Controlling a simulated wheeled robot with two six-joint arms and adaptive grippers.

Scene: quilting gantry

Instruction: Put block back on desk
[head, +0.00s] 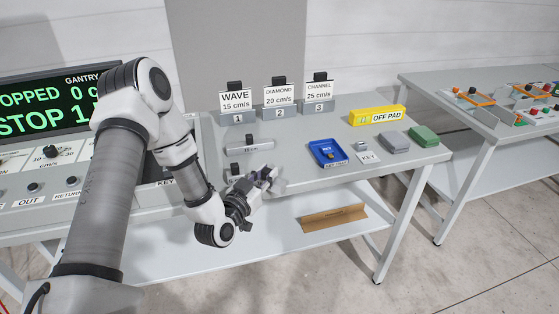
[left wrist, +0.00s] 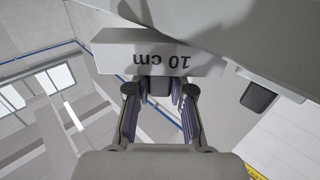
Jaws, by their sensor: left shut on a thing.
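My left gripper (head: 262,184) is low at the front edge of the grey desk (head: 300,150) in the head view. Its fingers (left wrist: 160,100) are shut on the dark knob of a block (left wrist: 130,60) marked "10 cm", which reads upside down in the left wrist view. In the head view the gripper and wrist largely hide this block, and whether it touches the desk I cannot tell. A similar pale block (head: 262,147) with a dark knob lies on the desk just behind; its marking is too small to read surely. My right gripper is not in view.
Numbered signs (head: 280,97) stand at the back. A blue tray (head: 327,153), a yellow OFF PAD block (head: 377,115), and grey (head: 394,141) and green pads (head: 424,136) occupy the right. A control panel (head: 40,190) is at left. A brown piece (head: 334,217) lies on the lower shelf.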

